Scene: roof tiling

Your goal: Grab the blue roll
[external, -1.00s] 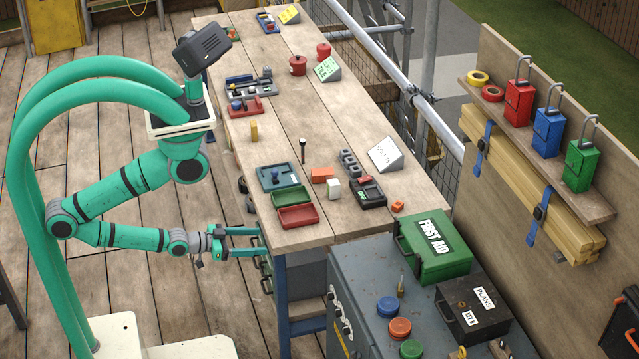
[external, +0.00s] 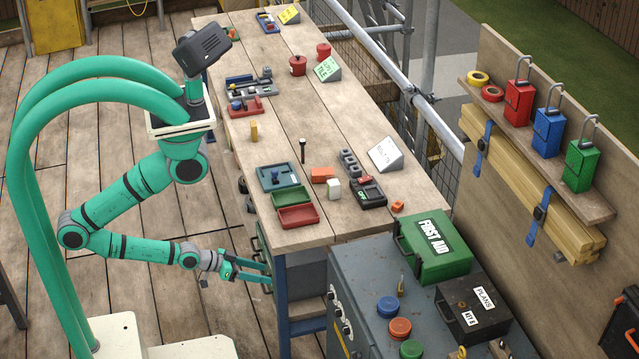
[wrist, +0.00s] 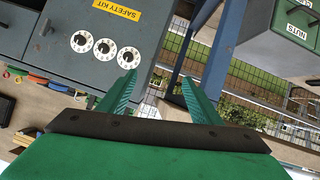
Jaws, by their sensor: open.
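No thing in view is clearly a blue roll. A round blue item (external: 387,306), which could be a cap or a roll, lies on top of the grey cabinet (external: 350,268). A small blue shape (wrist: 37,79) shows among coloured bits at the left of the wrist view; I cannot tell what it is. My gripper (external: 266,275) is open and empty, low beside the table's near left leg, left of the cabinet and well apart from the blue item. In the wrist view its two fingers (wrist: 158,88) point toward the gap beside the cabinet's dials.
The workbench (external: 280,100) carries trays and blocks. Orange (external: 400,328) and green (external: 411,349) round items lie near the blue one. A first aid box (external: 437,248) stands behind. A yellow roll (external: 478,77) and red roll (external: 493,93) are on the shelf. A table leg (external: 282,305) stands near my gripper.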

